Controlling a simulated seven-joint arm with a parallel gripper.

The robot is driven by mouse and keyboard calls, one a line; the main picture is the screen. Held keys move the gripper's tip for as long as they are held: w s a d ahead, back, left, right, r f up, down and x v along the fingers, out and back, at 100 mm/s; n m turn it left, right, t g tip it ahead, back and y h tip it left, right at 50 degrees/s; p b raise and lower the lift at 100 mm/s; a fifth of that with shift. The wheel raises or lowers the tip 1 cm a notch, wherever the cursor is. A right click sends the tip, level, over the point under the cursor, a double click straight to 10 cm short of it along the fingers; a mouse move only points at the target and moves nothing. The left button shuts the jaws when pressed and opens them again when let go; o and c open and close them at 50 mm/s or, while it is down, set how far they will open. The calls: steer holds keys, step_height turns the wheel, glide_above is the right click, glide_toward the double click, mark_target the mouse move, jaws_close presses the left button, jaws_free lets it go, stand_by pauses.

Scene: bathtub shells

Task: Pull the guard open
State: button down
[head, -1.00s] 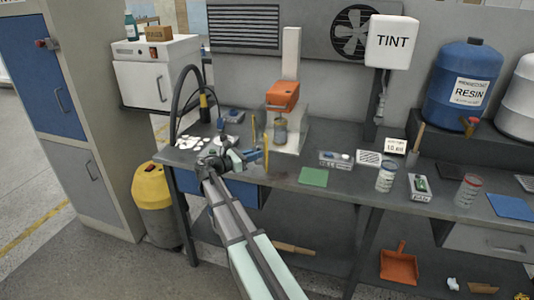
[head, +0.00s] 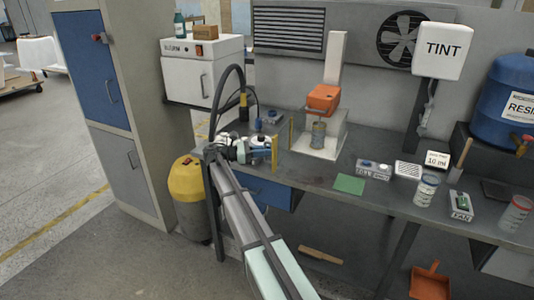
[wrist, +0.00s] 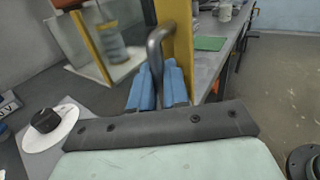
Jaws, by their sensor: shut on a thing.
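The guard is a clear panel with yellow edge strips beside the orange-headed mixer (head: 323,97). Its yellow upright (head: 291,133) shows in the head view, and a wide yellow edge (wrist: 180,38) stands just beyond my fingers in the wrist view. A bent grey metal handle (wrist: 156,50) is on that edge. My gripper (wrist: 157,88) has its blue fingers shut on the handle; in the head view my gripper (head: 264,153) is at the guard's left side. A can (head: 318,134) stands under the mixer head.
A white round item with a black knob (wrist: 46,121) lies close to the left of my gripper. A green mat (head: 349,184) lies on the bench to the right. A yellow-lidded bin (head: 187,180) stands on the floor at left.

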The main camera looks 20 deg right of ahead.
steer(key=shift+w+d+r, duration=0.1)
steer(key=shift+w+d, duration=0.2)
steer(key=c, duration=1.4)
jaws_free()
steer(key=shift+d, duration=0.1)
steer(key=shift+c, duration=0.2)
steer(key=shift+o, duration=0.7)
steer(key=shift+s+a, duration=0.1)
steer(key=shift+a, duration=0.1)
steer(key=shift+a, duration=0.15)
steer(key=w+a, duration=0.1)
steer(key=a, duration=0.8)
steer(key=w+a, duration=0.1)
steer(key=a, duration=0.3)
steer(key=shift+w+a, duration=0.15)
steer(key=shift+w, duration=0.15)
